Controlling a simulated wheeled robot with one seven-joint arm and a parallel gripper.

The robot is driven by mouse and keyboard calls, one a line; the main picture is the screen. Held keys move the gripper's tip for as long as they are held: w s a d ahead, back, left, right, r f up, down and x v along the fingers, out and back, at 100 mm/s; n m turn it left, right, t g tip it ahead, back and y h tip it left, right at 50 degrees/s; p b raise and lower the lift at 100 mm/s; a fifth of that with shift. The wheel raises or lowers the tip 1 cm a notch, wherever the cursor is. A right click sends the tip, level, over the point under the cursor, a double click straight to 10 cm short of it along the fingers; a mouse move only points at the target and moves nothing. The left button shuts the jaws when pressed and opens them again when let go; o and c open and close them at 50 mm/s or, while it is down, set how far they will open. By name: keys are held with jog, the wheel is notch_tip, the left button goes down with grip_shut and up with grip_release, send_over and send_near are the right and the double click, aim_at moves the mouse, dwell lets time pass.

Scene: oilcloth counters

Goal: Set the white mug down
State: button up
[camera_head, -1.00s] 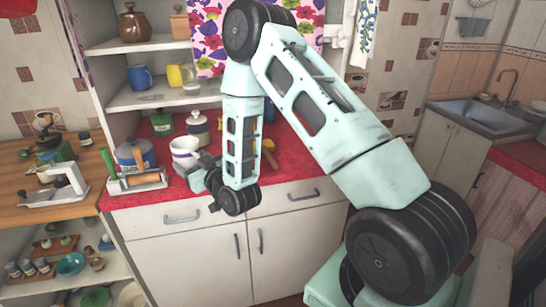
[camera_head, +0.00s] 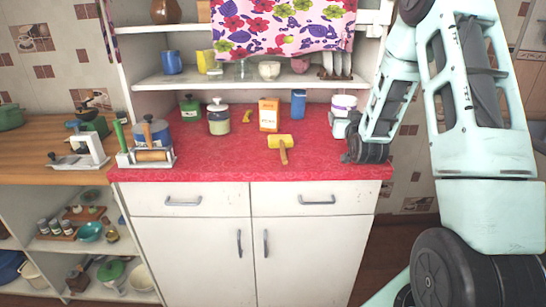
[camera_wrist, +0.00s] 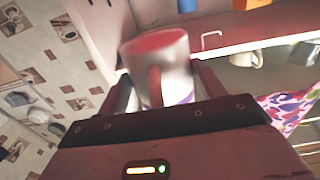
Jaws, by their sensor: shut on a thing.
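The white mug (camera_head: 345,101) is at the right end of the red-covered counter (camera_head: 225,160), with a purplish mark near its rim. My gripper (camera_head: 342,124) is shut on it and hides its lower part. Whether the mug's base touches the counter, I cannot tell. In the wrist view the white mug (camera_wrist: 178,68) sits between the two fingers of my gripper (camera_wrist: 160,88), with its handle facing the camera. The mug is blurred there.
A lidded jar (camera_head: 218,118) and a blue pot (camera_head: 152,131) are further left. The counter's front middle-left is clear. A shelf (camera_head: 225,82) hangs above.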

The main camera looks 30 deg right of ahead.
jog(key=shift+f+p, duration=0.7)
jog(key=shift+f, duration=4.3)
jog(key=shift+f, duration=0.2)
jog(key=o, duration=1.2)
jog(key=shift+r, duration=0.2)
